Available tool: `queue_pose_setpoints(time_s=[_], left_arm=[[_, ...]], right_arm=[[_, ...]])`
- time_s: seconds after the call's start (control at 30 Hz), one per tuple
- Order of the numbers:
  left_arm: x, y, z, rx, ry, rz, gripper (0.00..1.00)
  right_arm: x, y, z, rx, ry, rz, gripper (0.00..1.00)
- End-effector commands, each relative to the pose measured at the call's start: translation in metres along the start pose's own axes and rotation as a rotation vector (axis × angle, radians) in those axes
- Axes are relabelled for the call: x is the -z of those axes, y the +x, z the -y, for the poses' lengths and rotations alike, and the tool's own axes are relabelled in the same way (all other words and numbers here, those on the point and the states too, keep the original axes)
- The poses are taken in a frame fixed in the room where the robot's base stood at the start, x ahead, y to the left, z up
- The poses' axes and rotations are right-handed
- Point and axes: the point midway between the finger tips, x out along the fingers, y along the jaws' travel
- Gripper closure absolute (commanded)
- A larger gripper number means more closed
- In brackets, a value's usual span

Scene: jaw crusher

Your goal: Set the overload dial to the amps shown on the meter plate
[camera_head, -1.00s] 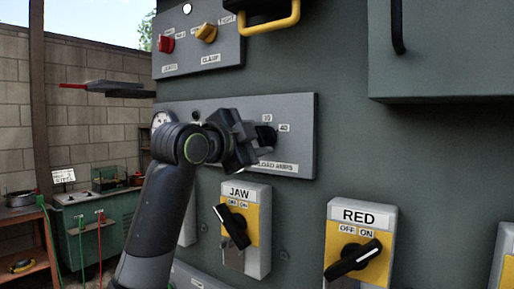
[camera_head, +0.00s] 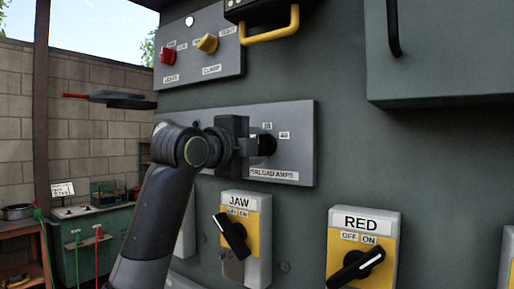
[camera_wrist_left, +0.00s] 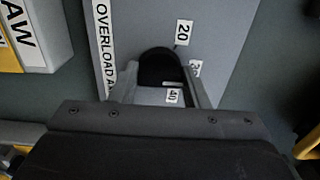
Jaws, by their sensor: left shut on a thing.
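The overload dial (camera_head: 267,145) is a black knob on a grey panel (camera_head: 300,112), partly hidden by my gripper. My left gripper (camera_head: 248,146) is shut on the dial, its fingers upright in the head view. The wrist view shows the black dial (camera_wrist_left: 158,66) between the two grey fingers (camera_wrist_left: 165,88). Labels 20, a partly covered 3-something, and 40 run around it. A short white mark on the knob lies near the 40 label; its exact setting is unclear. I cannot make out a meter plate; my arm covers the panel's left part. My right gripper is not in view.
Below are the JAW switch (camera_head: 238,235) and RED switch (camera_head: 358,255), both with black handles. Above are the red (camera_head: 168,56) and yellow (camera_head: 207,43) knobs and a yellow handle (camera_head: 270,27). A grey box (camera_head: 445,55) juts out at upper right.

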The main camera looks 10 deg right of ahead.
Motion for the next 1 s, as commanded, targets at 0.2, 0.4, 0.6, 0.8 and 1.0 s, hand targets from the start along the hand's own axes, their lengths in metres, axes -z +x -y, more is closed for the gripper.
queue_pose_setpoints(time_s=[0.2,0.4,0.6,0.8,1.0], left_arm=[[0.0,0.001,-0.002,-0.005,-0.002,-0.001,0.81],[0.0,0.001,-0.002,-0.005,-0.002,-0.001,0.45],[0.0,0.0,-0.001,-0.003,-0.002,-0.001,0.36],[0.0,-0.002,-0.001,-0.001,-0.001,0.0,0.36],[-0.001,-0.024,-0.003,0.002,0.001,0.001,0.36]], right_arm=[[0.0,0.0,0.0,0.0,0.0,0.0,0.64],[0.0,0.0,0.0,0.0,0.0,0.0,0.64],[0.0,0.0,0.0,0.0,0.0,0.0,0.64],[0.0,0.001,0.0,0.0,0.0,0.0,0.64],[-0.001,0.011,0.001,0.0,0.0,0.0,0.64]])
